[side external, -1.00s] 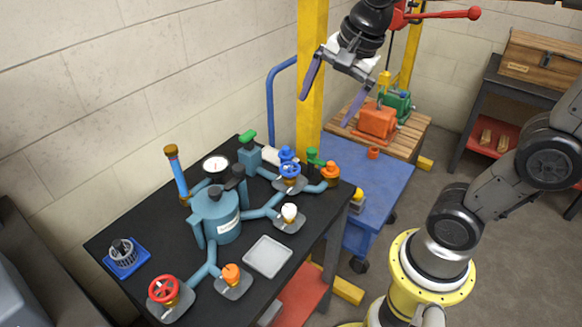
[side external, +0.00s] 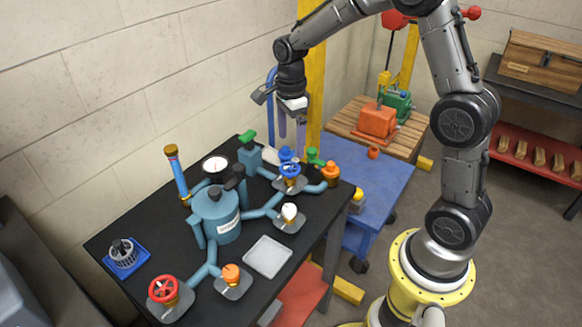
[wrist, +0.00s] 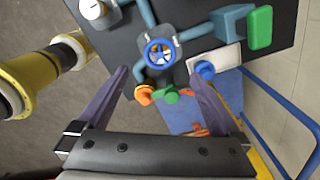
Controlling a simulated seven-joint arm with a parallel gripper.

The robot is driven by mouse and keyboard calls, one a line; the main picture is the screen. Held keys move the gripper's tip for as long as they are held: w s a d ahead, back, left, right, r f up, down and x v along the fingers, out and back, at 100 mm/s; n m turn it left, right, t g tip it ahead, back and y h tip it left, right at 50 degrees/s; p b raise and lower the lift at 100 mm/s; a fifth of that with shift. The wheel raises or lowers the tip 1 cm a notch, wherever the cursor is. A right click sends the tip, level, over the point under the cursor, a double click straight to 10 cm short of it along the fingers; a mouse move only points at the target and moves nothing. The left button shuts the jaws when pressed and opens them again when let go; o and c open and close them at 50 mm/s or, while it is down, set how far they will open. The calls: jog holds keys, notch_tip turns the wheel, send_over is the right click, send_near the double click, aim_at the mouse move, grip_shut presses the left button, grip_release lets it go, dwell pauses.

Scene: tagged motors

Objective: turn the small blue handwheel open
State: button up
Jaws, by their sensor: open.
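The small blue handwheel (side external: 290,170) sits on a grey base plate near the back right of the black bench, joined to teal pipes. In the wrist view the handwheel (wrist: 160,54) shows from above as a blue ring with spokes, ahead of the fingers and roughly centred between them. My gripper (side external: 291,149) is open and empty, its two purple fingers pointing down, seen just above and behind the handwheel. In the wrist view my gripper (wrist: 160,75) has its fingers wide apart, and they appear clear of the wheel.
Close by are an orange knob (side external: 330,170), a green knob (side external: 312,155), a blue cap (side external: 286,153) and a green-handled valve (side external: 248,148). A white knob (side external: 289,212) and a teal tank (side external: 215,215) stand nearer. A yellow post (side external: 312,60) rises behind.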

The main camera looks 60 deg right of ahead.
aim_at(291, 167)
notch_tip(291, 167, down, 10)
jog(key=shift+r, duration=0.2)
jog(key=c, duration=1.3)
